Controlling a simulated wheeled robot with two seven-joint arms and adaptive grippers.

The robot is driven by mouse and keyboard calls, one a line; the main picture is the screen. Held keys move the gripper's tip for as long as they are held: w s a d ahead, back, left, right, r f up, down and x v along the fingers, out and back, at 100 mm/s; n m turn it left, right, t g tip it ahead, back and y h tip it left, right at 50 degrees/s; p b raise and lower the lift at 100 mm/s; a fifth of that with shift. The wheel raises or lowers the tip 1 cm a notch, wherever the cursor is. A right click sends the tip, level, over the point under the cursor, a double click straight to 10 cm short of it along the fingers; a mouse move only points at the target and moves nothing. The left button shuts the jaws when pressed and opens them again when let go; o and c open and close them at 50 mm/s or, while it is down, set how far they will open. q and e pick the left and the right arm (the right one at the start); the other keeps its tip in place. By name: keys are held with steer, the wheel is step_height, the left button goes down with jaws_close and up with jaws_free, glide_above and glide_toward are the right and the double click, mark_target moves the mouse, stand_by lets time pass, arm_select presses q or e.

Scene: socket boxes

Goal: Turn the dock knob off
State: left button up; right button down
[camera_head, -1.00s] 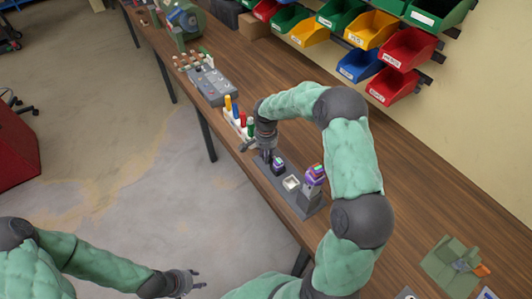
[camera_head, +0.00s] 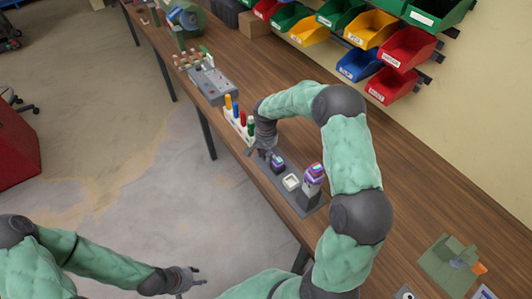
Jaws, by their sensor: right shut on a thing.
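The dock (camera_head: 309,207) is a dark grey plate near the table's front edge. It carries a small dark block with a purple top (camera_head: 278,162), a white square socket (camera_head: 291,182) and a taller grey post with a multicoloured top (camera_head: 313,177). My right gripper (camera_head: 258,152) points down at the dock's far left end, shut on the dock knob, which the fingers hide. Which way the knob points cannot be seen. My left gripper (camera_head: 198,277) is open and empty, off the table's front side at the bottom.
A white rack with yellow, red and green cylinders (camera_head: 239,119) stands just left of my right gripper. A grey panel (camera_head: 212,85) lies further left. Coloured bins (camera_head: 376,25) hang on the back wall. A green fixture (camera_head: 449,263) stands at lower right. The tabletop behind my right arm is clear.

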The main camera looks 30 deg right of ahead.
steer(key=c, duration=0.9)
jaws_free()
steer(key=shift+c, duration=0.2)
steer(key=shift+r, duration=0.15)
step_height(320, 180, up, 12)
steer(key=shift+f, duration=0.2)
